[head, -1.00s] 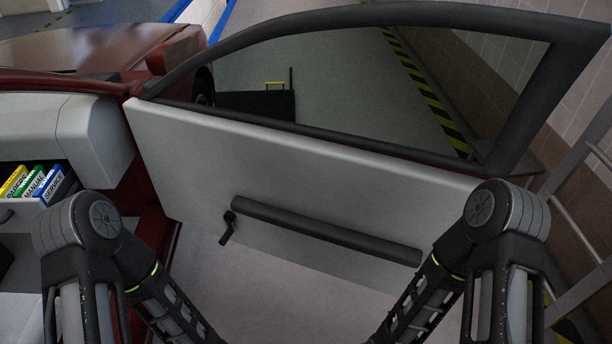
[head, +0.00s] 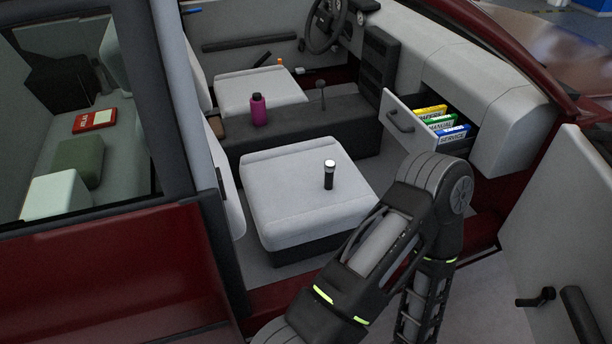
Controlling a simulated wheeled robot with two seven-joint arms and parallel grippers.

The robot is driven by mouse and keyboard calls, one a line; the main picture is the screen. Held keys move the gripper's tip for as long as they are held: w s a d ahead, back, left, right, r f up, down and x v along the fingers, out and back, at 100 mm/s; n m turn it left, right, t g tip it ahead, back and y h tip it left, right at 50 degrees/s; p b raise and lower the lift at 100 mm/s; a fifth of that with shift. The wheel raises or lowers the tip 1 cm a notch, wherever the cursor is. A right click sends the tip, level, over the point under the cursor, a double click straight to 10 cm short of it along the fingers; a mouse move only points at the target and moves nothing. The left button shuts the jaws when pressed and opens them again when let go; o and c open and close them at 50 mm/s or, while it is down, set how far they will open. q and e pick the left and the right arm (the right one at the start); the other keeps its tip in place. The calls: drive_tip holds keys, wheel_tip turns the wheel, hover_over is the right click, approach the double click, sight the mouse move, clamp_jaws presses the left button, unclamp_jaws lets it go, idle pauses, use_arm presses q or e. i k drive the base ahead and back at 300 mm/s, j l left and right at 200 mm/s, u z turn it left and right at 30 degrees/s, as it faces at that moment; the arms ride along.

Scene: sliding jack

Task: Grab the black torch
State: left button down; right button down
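The black torch (head: 329,175) stands upright on the light grey front seat (head: 290,205) nearest me, inside the open car. It has a dark body and a pale, bright top. One of my arms reaches in from the bottom of the head view, in front of the seat's right side, with its elbow near the open drawer. Neither gripper is in view, and nothing touches the torch.
An open glovebox drawer (head: 394,124) holds several coloured booklets (head: 443,125). A magenta bottle (head: 258,110) stands on the centre console (head: 300,138). The red rear door (head: 120,270) and its pillar bound the opening on the left; the open front door (head: 565,215) is at right.

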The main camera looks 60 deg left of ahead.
sight(329, 166)
drive_tip(key=u, duration=1.95)
